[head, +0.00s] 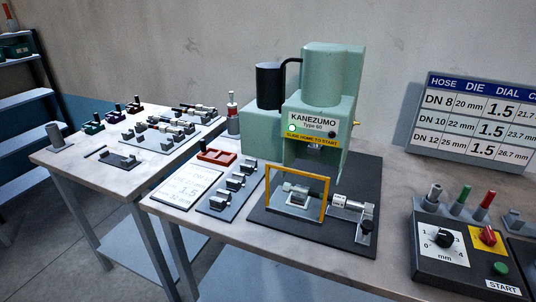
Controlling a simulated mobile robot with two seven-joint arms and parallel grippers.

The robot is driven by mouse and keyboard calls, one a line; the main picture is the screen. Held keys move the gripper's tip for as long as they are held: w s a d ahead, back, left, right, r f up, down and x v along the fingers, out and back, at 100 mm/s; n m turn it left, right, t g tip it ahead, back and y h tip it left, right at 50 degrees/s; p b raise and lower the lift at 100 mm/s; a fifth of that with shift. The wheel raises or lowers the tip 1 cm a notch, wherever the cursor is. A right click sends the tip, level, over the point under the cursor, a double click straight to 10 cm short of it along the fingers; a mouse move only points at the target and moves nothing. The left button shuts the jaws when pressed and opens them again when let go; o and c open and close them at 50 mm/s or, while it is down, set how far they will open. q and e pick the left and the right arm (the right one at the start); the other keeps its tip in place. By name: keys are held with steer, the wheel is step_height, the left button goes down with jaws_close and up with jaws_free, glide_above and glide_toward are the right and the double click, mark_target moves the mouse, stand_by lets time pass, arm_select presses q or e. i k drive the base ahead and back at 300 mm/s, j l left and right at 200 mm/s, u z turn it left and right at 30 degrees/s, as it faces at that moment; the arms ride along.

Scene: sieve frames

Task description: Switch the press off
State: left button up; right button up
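The green press (333,75), marked KANEZUMO Type 60, stands on a dark base plate (290,232) on the bench. A small round light (292,128) on its front shows bright green-white. A control box (440,265) sits at the lower right. It has a black dial (445,239) on a white scale in mm, a red switch (488,237) on a yellow plate, and a green button (501,268) by a START label. The switch's exact setting is too small to tell. Neither of my grippers is in view.
A yellow guard frame (325,194) stands before the press around a hose fitting (352,206). Several die blocks sit on a tray (217,204) to its left. Coloured pegs stand behind the control box. A chart (475,120) stands at the back right. A second table (75,158) holds hose parts.

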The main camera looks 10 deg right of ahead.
mark_target(488, 236)
steer(key=z, duration=1.7)
